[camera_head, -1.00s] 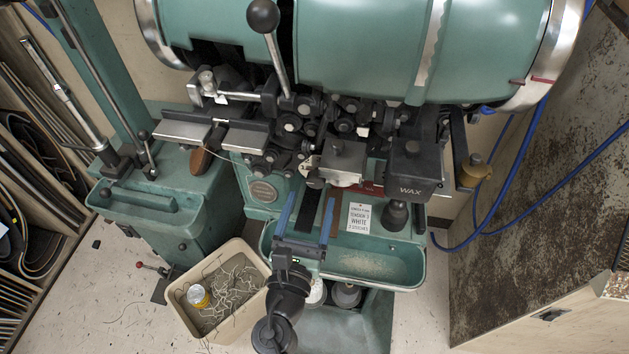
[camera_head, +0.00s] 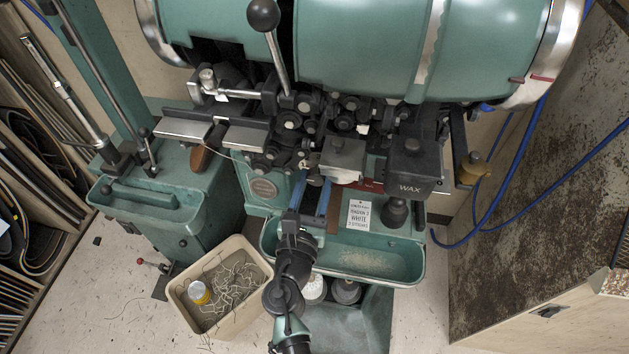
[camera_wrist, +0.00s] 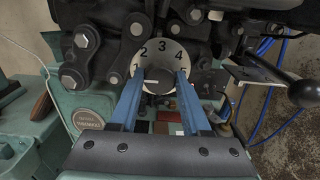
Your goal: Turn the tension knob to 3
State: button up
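The tension knob (camera_wrist: 158,86) is a dark round knob in the middle of a pale dial plate (camera_wrist: 162,54) numbered 1 to 5 in the wrist view. A short white mark shows on the knob's left part, on the side of the 1. My gripper (camera_wrist: 159,76) is open, with one blue finger on each side of the knob. The fingertips overlap the dial's lower left and right edges, near the 1 and the 5. I cannot tell whether they touch the knob. In the head view my gripper (camera_head: 313,184) reaches up to the machine's front, and the knob is not clearly visible.
Dark linkages surround the dial. A black WAX box (camera_head: 412,172) and a grey metal block (camera_head: 343,158) stand to its right. Below are a green tray (camera_head: 375,262) and a bin of thread scraps (camera_head: 222,285). A ball-ended lever (camera_head: 263,15) rises above.

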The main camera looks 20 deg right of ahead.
grip_shut()
jog(key=shift+m, duration=0.3)
jog(key=m+b, duration=0.3)
jog(key=shift+f, duration=0.2)
jog(key=m+b, duration=0.2)
jog(key=m, duration=0.3)
jog(key=shift+b, duration=0.4)
jog(key=m+b, duration=0.3)
jog(key=m, duration=0.2)
jog(key=shift+b, duration=0.35)
jog(key=shift+r+m+b, duration=0.1)
jog(key=shift+m+b, duration=1.15)
jog(key=shift+m, duration=0.85)
